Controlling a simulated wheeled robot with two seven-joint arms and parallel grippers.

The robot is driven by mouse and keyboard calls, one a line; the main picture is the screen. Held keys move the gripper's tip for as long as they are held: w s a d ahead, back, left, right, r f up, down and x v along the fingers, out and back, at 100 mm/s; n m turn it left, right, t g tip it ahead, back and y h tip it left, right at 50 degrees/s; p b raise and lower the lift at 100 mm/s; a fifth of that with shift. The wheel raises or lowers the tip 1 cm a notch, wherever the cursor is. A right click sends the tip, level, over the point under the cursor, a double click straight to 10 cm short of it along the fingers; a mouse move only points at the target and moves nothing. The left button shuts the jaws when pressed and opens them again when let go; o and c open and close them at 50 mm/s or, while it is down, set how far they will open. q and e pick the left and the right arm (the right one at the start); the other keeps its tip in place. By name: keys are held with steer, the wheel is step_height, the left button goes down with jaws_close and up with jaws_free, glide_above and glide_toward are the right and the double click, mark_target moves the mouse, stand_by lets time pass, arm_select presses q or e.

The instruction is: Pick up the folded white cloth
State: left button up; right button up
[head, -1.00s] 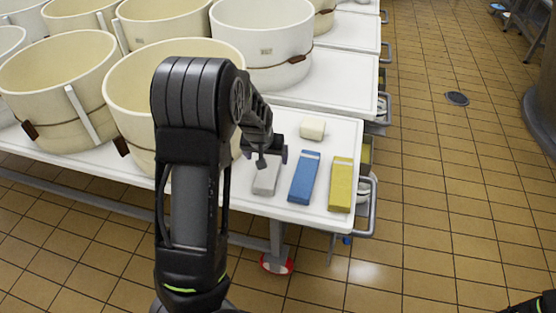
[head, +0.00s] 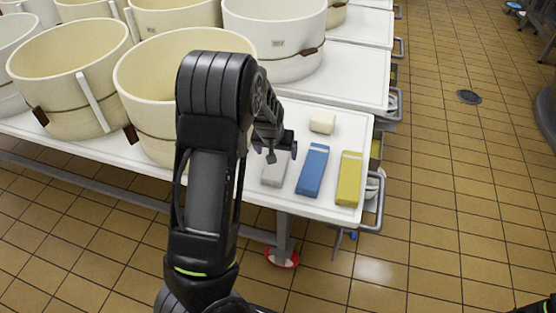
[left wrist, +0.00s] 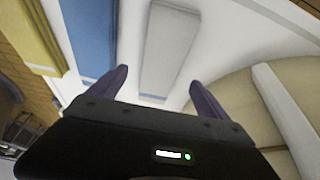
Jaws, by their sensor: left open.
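The folded white cloth (head: 275,172) lies flat on the white table near its front edge, left of a blue folded cloth (head: 312,170). My left gripper (head: 280,149) is above the far end of the white cloth and covers part of it in the head view. In the left wrist view the white cloth (left wrist: 171,45) runs lengthwise ahead of the gap between the open fingers of my left gripper (left wrist: 157,88). The fingers are apart with nothing between them. My right gripper does not show; only a bit of dark arm is at the lower right of the head view.
A yellow folded cloth (head: 348,180) lies right of the blue one. A small cream block (head: 322,122) sits behind them. Large cream tubs (head: 160,105) stand on the table (head: 345,121) to the left. Tiled floor (head: 450,200) is open on the right.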

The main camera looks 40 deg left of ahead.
mark_target(278, 157)
arm_select(q)
steer(key=b+x, duration=0.1)
steer(key=x, duration=0.4)
steer(key=shift+r, duration=0.1)
steer(key=shift+c, duration=0.2)
steer(key=c, duration=1.7)
